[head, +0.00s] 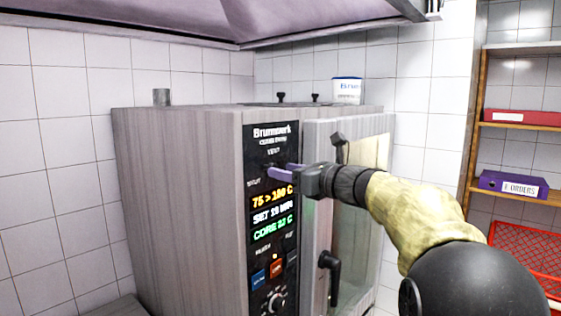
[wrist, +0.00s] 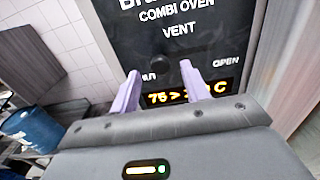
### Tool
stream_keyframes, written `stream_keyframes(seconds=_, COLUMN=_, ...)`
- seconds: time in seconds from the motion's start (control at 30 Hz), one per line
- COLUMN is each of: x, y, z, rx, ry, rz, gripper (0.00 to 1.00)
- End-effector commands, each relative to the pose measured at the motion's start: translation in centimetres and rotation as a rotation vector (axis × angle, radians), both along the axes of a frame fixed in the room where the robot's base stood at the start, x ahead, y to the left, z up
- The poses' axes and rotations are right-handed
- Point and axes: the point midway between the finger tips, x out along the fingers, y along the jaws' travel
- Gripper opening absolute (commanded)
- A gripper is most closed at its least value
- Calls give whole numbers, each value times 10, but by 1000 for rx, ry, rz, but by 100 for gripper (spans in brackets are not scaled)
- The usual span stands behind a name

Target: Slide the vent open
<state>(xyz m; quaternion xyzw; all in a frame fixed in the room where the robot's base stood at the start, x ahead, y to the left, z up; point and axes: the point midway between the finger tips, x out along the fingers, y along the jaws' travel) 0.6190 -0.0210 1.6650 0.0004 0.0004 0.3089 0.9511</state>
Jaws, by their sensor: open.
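The combi oven's dark control panel (head: 272,148) faces my arm in the head view. In the wrist view the panel (wrist: 222,42) carries the label VENT, with OPEN at the right and a partly covered label at the left. A small dark vent knob (wrist: 160,62) shows faintly under the VENT label, between the fingertips in the picture. My gripper (head: 279,170) is at the panel's upper part, just above the lit displays. Its two purple fingers (wrist: 160,72) are apart and nothing is seen held. Whether they touch the knob cannot be told. In the head view the fingers hide the vent slot.
The glass oven door (head: 318,225) with its black handle (head: 329,270) stands right of the panel. Lit displays, buttons and a dial (head: 275,301) lie below my gripper. A white tub (head: 347,90) stands on the oven. Shelves with binders (head: 514,185) are at the right.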

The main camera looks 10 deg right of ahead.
Motion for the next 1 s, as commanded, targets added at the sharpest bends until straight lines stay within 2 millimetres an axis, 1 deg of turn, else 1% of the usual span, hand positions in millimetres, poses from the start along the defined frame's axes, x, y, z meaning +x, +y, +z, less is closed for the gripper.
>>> stream_keyframes(seconds=0.03, x=6, y=5, z=3, rx=1, ry=1, rz=3, gripper=46)
stream_keyframes(seconds=0.1, x=13, y=9, z=3, rx=0, ry=0, rz=2, gripper=46)
stream_keyframes(seconds=0.2, x=18, y=13, z=1, rx=1, ry=-1, rz=2, gripper=46)
stream_keyframes(seconds=0.47, x=19, y=14, z=0, rx=0, ry=-1, rz=0, gripper=46)
stream_keyframes(seconds=0.5, x=19, y=14, z=0, rx=0, ry=-1, rz=0, gripper=44)
stream_keyframes(seconds=0.57, x=19, y=14, z=0, rx=0, ry=-1, rz=0, gripper=33)
stream_keyframes(seconds=0.7, x=19, y=14, z=0, rx=-1, ry=-1, rz=0, gripper=5)
stream_keyframes(seconds=0.73, x=19, y=13, z=0, rx=-1, ry=-1, rz=0, gripper=0)
stream_keyframes(seconds=0.9, x=19, y=12, z=0, rx=-1, ry=-1, rz=0, gripper=0)
stream_keyframes(seconds=1.0, x=19, y=5, z=0, rx=0, ry=0, rz=-2, gripper=0)
